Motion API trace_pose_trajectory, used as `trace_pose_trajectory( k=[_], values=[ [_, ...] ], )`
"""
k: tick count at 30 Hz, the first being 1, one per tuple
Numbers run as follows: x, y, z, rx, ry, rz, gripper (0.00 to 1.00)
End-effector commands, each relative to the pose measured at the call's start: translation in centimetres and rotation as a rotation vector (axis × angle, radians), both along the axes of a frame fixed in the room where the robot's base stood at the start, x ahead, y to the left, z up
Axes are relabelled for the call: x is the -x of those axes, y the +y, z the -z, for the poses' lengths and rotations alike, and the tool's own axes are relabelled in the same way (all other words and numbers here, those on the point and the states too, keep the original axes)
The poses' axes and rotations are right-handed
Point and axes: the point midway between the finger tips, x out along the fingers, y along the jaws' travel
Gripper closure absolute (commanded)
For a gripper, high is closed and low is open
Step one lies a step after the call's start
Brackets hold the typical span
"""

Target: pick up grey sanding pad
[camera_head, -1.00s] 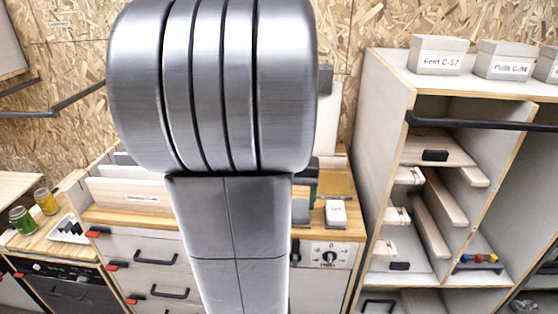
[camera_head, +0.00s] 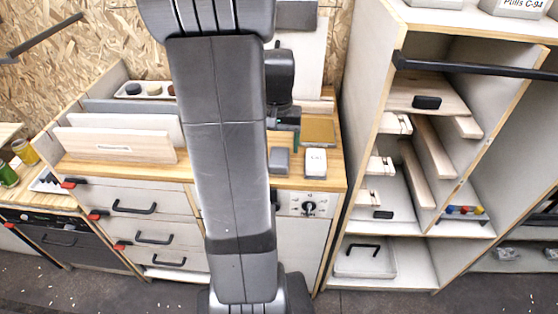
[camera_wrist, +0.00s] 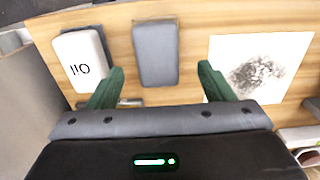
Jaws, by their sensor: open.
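The grey sanding pad (camera_wrist: 156,52) is a small grey block lying on the wooden worktop. In the wrist view it lies ahead of my gripper, between the lines of the two green fingers. In the head view the pad (camera_head: 278,161) sits near the front edge of the worktop, just right of my arm. My gripper (camera_wrist: 160,74) is open and empty, with its fingers apart on either side of the pad's near end; contact cannot be told. In the head view my gripper (camera_head: 292,124) is partly hidden and hangs behind the pad.
A white box marked "Oil" (camera_wrist: 83,60) stands close beside the pad. A white sheet with a dark smudge (camera_wrist: 258,68) lies on the pad's other side. A brown sheet (camera_head: 318,130) lies behind. An open shelf unit (camera_head: 372,130) rises at the right.

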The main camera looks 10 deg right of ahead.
Motion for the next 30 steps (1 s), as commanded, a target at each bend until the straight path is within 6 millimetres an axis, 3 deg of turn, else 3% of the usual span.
trace_pose_trajectory(
  k=[9, 18, 25, 30],
  values=[
    [0.3, -0.3, 4.3, -0.001, 0.004, 0.000, 0.25],
    [0.2, -0.3, 4.8, 0.000, 0.001, 0.000, 0.25],
    [0.2, -0.3, 4.8, 0.000, 0.001, 0.000, 0.71],
    [0.2, -0.3, 4.8, 0.000, 0.000, 0.000, 0.74]
  ],
)
